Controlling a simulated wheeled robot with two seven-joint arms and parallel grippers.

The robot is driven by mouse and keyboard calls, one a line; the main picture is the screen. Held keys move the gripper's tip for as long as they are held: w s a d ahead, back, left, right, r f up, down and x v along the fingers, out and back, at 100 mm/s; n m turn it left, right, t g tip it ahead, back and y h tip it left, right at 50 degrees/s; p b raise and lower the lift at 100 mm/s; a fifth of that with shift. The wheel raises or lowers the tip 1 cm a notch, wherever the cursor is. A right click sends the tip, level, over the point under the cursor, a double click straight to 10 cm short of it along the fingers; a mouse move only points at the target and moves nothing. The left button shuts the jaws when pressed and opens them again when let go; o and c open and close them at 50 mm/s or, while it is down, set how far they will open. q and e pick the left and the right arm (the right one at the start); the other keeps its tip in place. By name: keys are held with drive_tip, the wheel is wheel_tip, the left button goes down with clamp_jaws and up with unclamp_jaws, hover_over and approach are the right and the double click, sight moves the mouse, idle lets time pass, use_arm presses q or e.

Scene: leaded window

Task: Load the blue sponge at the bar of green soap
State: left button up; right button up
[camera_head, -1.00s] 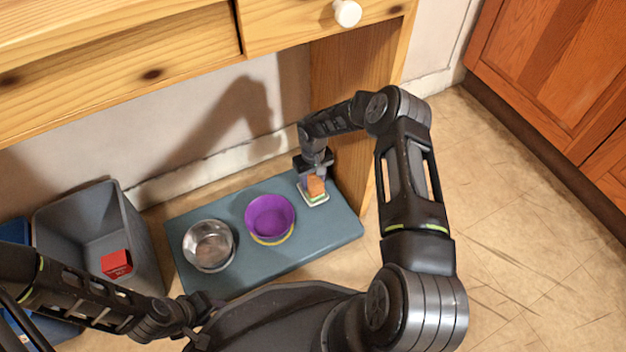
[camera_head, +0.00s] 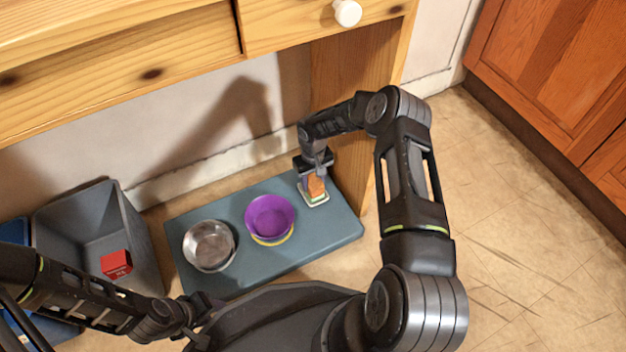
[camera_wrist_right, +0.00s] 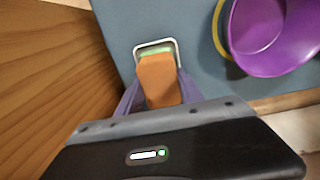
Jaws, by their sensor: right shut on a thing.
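My right gripper (camera_head: 315,183) points down over the far right end of the grey-blue board. It is shut on an orange block (camera_wrist_right: 160,80), with a purple finger on each side. The block looks orange, and I see no blue sponge. The green soap (camera_wrist_right: 154,50) lies in a small pale-rimmed dish (camera_head: 316,203), directly below the block. The block hides part of the soap and dish, and I cannot tell whether it touches the soap. My left gripper (camera_head: 197,320) is low at the left, dark against my body, and its fingers are unclear.
The board (camera_head: 320,240) also bears a purple bowl (camera_head: 269,216) over a yellow rim and a metal bowl (camera_head: 209,246). A grey bin (camera_head: 75,225) with a red box (camera_head: 116,264) stands left. A wooden desk (camera_head: 150,60) overhangs the back, its side panel close to my right gripper.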

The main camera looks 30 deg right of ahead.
sight(313, 181)
drive_tip(key=shift+r+p, duration=2.2)
drive_tip(key=shift+r, duration=1.35)
drive_tip(key=shift+s+f, duration=0.1)
